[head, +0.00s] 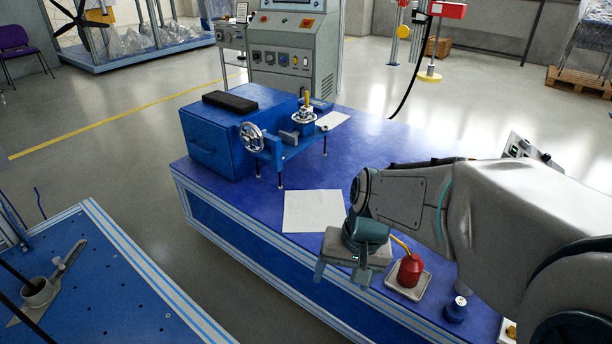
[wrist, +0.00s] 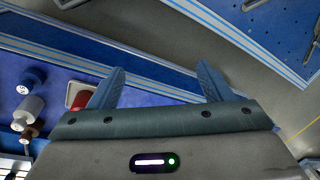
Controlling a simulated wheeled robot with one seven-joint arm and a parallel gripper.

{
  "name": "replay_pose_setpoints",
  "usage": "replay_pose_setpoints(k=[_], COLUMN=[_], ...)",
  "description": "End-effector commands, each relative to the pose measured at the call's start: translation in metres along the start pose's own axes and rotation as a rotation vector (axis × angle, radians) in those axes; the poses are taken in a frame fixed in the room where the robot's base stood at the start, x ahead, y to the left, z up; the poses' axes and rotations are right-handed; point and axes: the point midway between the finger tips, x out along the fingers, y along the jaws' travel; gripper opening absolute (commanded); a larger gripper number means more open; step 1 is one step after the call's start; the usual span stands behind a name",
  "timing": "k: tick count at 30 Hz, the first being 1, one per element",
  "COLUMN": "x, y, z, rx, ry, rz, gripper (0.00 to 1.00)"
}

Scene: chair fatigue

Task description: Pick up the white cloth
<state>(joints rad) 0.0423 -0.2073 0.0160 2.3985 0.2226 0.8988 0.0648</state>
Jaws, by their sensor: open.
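A flat white sheet, which looks like the white cloth (head: 312,212), lies on the blue workbench (head: 375,150) near its front edge in the head view. I cannot tell its material for sure. My gripper (head: 342,276) hangs to the right of and nearer than the cloth, over the bench's front edge. My gripper's two blue fingers also show in the wrist view (wrist: 159,80), spread apart with nothing between them. The cloth is not seen in the wrist view.
A red oil can (head: 410,270) stands on a small tray (head: 402,291) right of my gripper, with a blue-capped container (head: 456,309) farther right. A blue machine with a handwheel (head: 252,137) stands behind the cloth. A second blue table (head: 100,290) is at left, across an aisle.

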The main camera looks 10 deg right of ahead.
Motion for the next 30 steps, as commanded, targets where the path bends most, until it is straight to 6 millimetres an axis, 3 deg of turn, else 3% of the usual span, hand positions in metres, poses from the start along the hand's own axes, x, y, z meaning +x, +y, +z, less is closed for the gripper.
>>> replay_pose_setpoints(k=[7, 16, 23, 30], x=[0.024, 0.06, 0.096, 0.142], y=[-0.034, -0.051, -0.041, -0.006], z=[-0.069, -0.165, -0.243, -0.318], rx=[0.382, 0.862, 1.243, 1.639], ry=[-0.079, -0.175, -0.252, -0.336], rz=[-0.216, -0.471, -0.667, -0.873], gripper=[0.73, 0.73, 0.73, 0.73])
